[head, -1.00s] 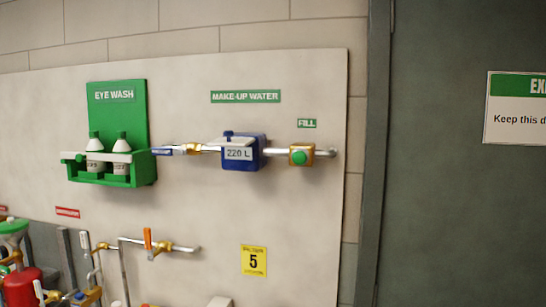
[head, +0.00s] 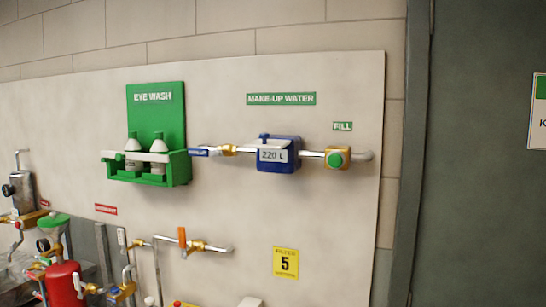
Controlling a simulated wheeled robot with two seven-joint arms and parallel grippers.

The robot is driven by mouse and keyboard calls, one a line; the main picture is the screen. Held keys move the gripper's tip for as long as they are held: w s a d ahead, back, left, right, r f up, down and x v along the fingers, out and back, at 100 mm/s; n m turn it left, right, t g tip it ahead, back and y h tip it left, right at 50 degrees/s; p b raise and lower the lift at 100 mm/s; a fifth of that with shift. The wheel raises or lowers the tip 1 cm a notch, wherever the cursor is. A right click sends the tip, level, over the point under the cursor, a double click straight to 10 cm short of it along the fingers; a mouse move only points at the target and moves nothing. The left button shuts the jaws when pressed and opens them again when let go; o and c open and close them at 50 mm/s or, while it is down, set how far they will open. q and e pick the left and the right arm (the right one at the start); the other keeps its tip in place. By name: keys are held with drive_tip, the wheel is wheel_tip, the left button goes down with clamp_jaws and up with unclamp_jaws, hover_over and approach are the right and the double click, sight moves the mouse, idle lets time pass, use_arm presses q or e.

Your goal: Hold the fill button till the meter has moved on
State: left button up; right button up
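The green fill button (head: 336,159) sits on a brass block on the make-up water pipe, below the small green FILL sign (head: 342,126). The blue meter (head: 279,154) is on the same pipe, just left of the button. Its white face reads 220 L. Neither of my grippers shows in the head view, and nothing touches the button.
A green eye wash station (head: 155,135) with two bottles is left of the meter. Lower left are a red cylinder (head: 63,284) and several pipes. A pipe with an orange lever (head: 182,237) is below. A dark door (head: 480,200) is at right.

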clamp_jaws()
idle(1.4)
